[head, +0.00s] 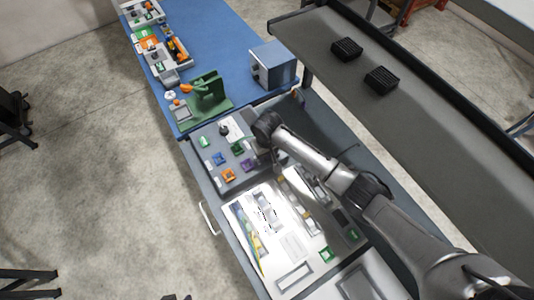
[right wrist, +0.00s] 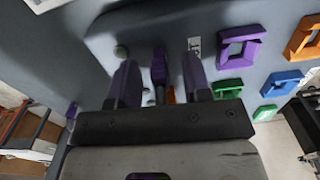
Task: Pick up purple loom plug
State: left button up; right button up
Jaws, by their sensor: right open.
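The purple loom plug (right wrist: 158,66) appears in the right wrist view as a narrow upright purple piece between the fingers of my right gripper (right wrist: 160,78). The fingers are open, with a gap on both sides of the plug. In the head view my right gripper (head: 257,148) is over the right part of the grey panel; its fingers are mostly hidden by the wrist, and I cannot make out the plug there. A purple square frame (right wrist: 240,46) is on the panel beside the gripper. My left gripper is not clearly seen.
Orange (right wrist: 304,38), blue (right wrist: 283,82) and green (right wrist: 228,88) frames sit near the purple one. A green fixture (head: 207,92) and a grey box (head: 273,65) stand on the blue table beyond. A white board with parts (head: 290,243) lies nearer. A conveyor (head: 430,120) runs along the right.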

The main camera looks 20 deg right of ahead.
jog(key=shift+f, duration=0.3)
grip_shut()
dwell(0.3)
